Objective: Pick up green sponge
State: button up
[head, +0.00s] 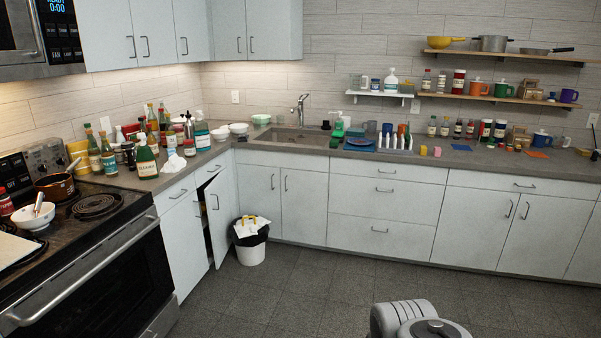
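I cannot single out the green sponge for certain. A small green item (338,133) stands at the right edge of the sink, by a dispenser bottle, and is too small to identify. Two small blocks that look like sponges, one yellow (423,150) and one pink (437,152), stand on the back counter right of the white rack. My gripper is not in view; only a grey part of my own body shows at the bottom, far from the counter.
The sink (290,136) is in the back counter (470,160). Bottles and jars crowd the left corner. A cabinet door (221,213) stands ajar beside a white trash bin (250,254). The stove (95,260) is at left. The grey floor (320,285) in the middle is clear.

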aim_at(333, 144)
jog(key=z, duration=0.2)
jog(key=i, duration=2.4)
jog(key=u, duration=0.25)
jog(key=i, duration=2.7)
jog(key=u, duration=0.45)
